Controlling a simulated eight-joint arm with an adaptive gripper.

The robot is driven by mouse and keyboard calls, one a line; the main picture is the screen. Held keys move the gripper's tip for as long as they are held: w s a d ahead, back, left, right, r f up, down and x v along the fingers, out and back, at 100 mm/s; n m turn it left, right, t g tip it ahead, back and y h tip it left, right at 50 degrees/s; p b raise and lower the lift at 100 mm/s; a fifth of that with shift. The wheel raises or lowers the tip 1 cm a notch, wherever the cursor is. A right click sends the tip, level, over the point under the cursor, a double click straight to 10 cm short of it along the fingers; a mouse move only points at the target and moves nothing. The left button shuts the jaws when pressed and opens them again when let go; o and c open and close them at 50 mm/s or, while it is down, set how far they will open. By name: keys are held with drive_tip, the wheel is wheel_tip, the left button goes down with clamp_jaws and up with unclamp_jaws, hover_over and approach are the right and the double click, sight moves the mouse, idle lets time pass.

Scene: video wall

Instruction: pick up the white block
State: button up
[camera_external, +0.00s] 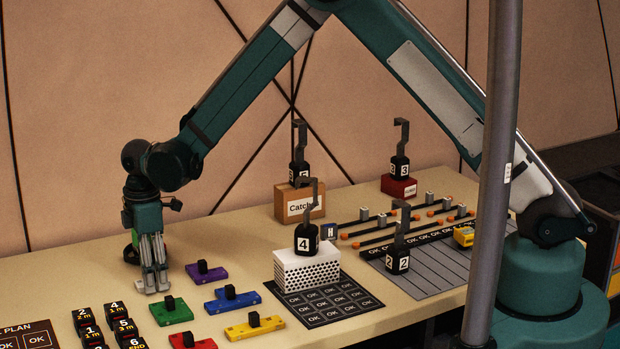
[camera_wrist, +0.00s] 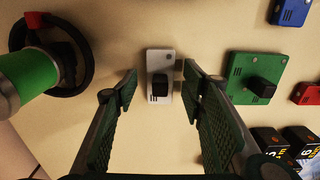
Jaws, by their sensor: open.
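The white block (camera_wrist: 159,59) is a small pale piece with a black knob, lying on the table. In the wrist view it sits at upper middle, between the tips of my open gripper (camera_wrist: 160,82). A finger lies to each side of it. I cannot tell how far above it the tips are. In the external view my gripper (camera_external: 154,288) points straight down at the table's left side.
A green cylinder (camera_wrist: 22,80) with a black ring stands close on the left in the wrist view. A green block (camera_wrist: 256,78) lies to the right. Purple (camera_external: 206,272), blue (camera_external: 232,299), yellow (camera_external: 255,326) and red (camera_external: 192,341) blocks lie nearby. A white perforated box (camera_external: 307,272) stands farther right.

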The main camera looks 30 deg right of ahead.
drive_tip(key=shift+c, duration=0.6)
drive_tip(key=c, duration=1)
drive_tip(key=shift+o, duration=0.2)
drive_tip(key=shift+r, duration=0.1)
drive_tip(key=shift+r+p, duration=0.6)
drive_tip(key=shift+r, duration=4.3)
